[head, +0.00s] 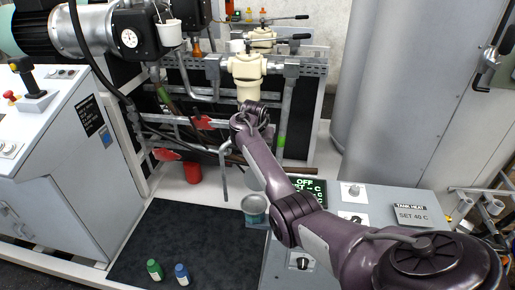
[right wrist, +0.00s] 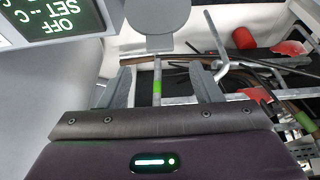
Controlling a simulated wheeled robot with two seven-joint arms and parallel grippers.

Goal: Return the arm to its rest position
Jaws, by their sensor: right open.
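My right arm (head: 290,200) comes in from the lower right in the head view. It reaches up and left over the control box to the pipework, below a cream filter housing (head: 247,70). My right gripper (right wrist: 162,88) is open in the right wrist view, its two grey fingers wide apart. No object is held between them. A thin rod with a green band (right wrist: 157,85) shows beyond the gap; I cannot tell how far off it is. In the head view the fingers are hidden or unclear. My left gripper is not in view.
The control box (head: 385,200) with a green display (head: 310,188) lies under my right arm. A teal-coloured cup (head: 255,208) stands close to the arm's left. A red cup (head: 193,172), pipes and red valve handles are nearby. Green (head: 155,269) and blue (head: 182,274) bottles stand on a dark mat (head: 180,230).

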